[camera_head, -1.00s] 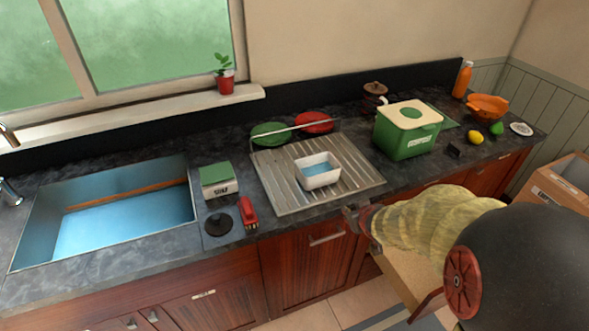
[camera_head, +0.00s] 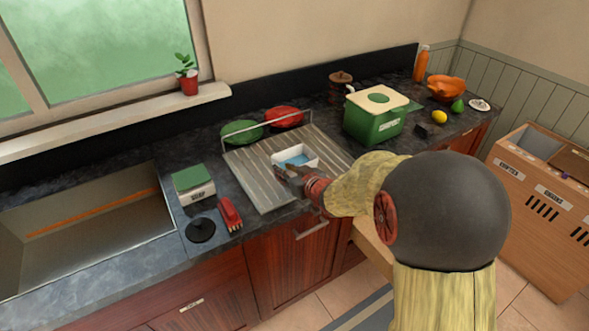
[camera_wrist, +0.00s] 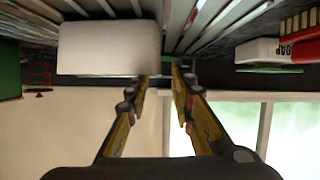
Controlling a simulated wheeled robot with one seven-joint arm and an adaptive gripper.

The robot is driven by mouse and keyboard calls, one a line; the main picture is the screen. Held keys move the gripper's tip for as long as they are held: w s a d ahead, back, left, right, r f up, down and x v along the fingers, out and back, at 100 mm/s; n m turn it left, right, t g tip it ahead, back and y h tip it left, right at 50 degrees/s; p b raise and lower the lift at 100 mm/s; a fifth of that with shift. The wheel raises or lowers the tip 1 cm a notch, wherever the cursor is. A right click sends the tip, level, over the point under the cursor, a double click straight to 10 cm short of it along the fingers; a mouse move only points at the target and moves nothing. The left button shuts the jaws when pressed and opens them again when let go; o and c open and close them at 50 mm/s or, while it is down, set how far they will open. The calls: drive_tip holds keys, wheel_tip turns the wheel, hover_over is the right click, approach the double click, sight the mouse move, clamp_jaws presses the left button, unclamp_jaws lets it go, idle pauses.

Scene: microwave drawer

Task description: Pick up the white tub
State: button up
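The white tub (camera_head: 311,162) sits upright on the ribbed metal drainboard (camera_head: 255,180), with blue showing inside it. It also fills the upper left of the wrist view (camera_wrist: 108,48). My gripper (camera_head: 283,172) is at the tub's near left side and partly covers it in the head view. In the wrist view my gripper (camera_wrist: 162,80) has its two fingers apart with nothing clasped between them. The tub's right edge there lines up between the fingertips. I cannot tell whether a finger touches the tub.
A wire rack with a green plate (camera_head: 240,131) and a red plate (camera_head: 285,117) stands behind the tub. A green bin (camera_head: 373,125) is to the right. The soap box (camera_head: 193,184), red brush (camera_head: 230,213) and sink (camera_head: 85,228) are to the left.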

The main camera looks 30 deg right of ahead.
drive_tip(key=b+x, duration=0.1)
drive_tip(key=x, duration=0.3)
drive_tip(key=shift+w+f+b, duration=0.3)
drive_tip(key=shift+w+f, duration=0.1)
drive_tip(key=shift+w, duration=0.5)
drive_tip(key=shift+c, duration=1.3)
clamp_jaws()
